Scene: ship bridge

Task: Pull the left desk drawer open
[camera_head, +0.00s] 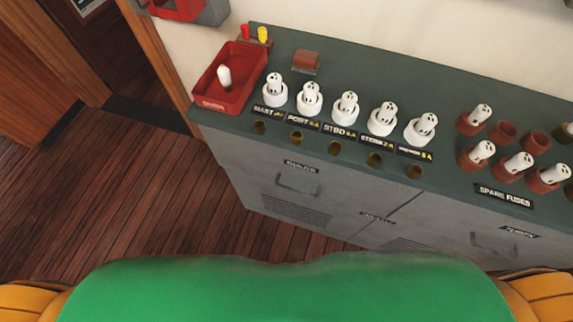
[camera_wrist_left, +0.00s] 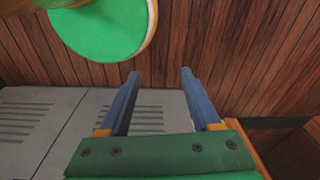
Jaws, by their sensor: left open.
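The desk is a long grey cabinet with a dark green top. Its left drawer (camera_head: 292,183) has a small label and a handle (camera_head: 298,182) on the grey front, above a vent grille. The drawer looks closed, its front flush with the cabinet. My left gripper (camera_wrist_left: 159,73) shows only in the left wrist view, open with two blue-grey fingers apart and nothing between them. The grey vented cabinet front (camera_wrist_left: 60,120) lies behind and beside the fingers in that view; the drawer handle cannot be made out there. My right gripper is in neither view.
On the desk top stand a red tray (camera_head: 247,79) holding a white fuse, a row of labelled white fuses (camera_head: 346,108), and spare fuses in red-brown holders (camera_head: 482,152). A right drawer handle (camera_head: 493,243) is lower right. Wooden floor (camera_head: 150,195) lies clear at left, by a doorway.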

